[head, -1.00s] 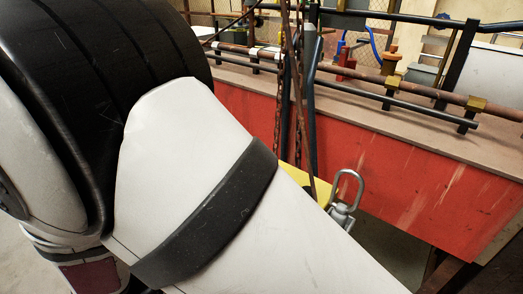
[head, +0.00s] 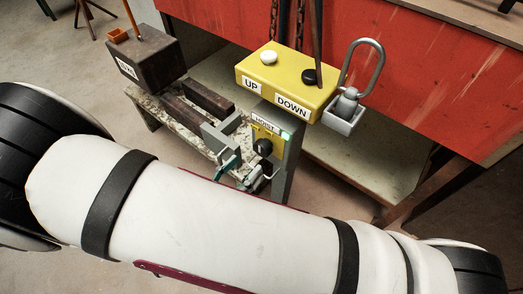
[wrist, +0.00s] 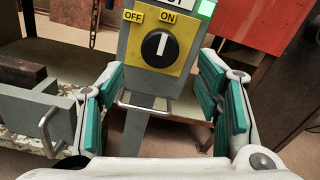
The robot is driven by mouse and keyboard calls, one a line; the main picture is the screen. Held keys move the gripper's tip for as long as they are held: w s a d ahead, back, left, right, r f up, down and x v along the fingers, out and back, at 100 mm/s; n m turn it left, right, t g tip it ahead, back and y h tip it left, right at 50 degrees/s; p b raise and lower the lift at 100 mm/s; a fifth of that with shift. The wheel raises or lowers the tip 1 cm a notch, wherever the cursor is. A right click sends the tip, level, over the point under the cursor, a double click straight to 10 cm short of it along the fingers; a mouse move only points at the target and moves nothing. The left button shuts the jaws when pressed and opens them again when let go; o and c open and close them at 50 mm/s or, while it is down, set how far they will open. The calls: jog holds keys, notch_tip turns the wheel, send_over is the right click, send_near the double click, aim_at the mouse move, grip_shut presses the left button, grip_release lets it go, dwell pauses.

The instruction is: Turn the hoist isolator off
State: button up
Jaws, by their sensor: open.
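The hoist isolator is a grey post box with a yellow plate (wrist: 186,61) marked OFF at left and ON at right. Its round black knob (wrist: 157,47) has a white line standing nearly upright, towards the ON label. A green lamp (wrist: 206,8) is lit above the plate. The isolator also shows in the head view (head: 270,132), with a HOIST label. My gripper (wrist: 163,84) is open and empty, its teal-padded fingers spread to either side below the knob. In the head view my gripper (head: 246,174) is partly hidden by my arm, just in front of the isolator.
A yellow UP/DOWN box (head: 285,84) with white and black buttons sits above the isolator, beside a grey holder with a shackle (head: 343,105). A brown block (head: 146,62) and a worn bench (head: 155,108) stand left. A red-sided table (head: 420,85) is behind.

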aim_at(260, 152)
jog(key=b+x, duration=0.1)
jog(key=x, duration=0.6)
jog(key=shift+w+d, duration=0.1)
jog(key=shift+c, duration=0.4)
jog(key=c, duration=1.1)
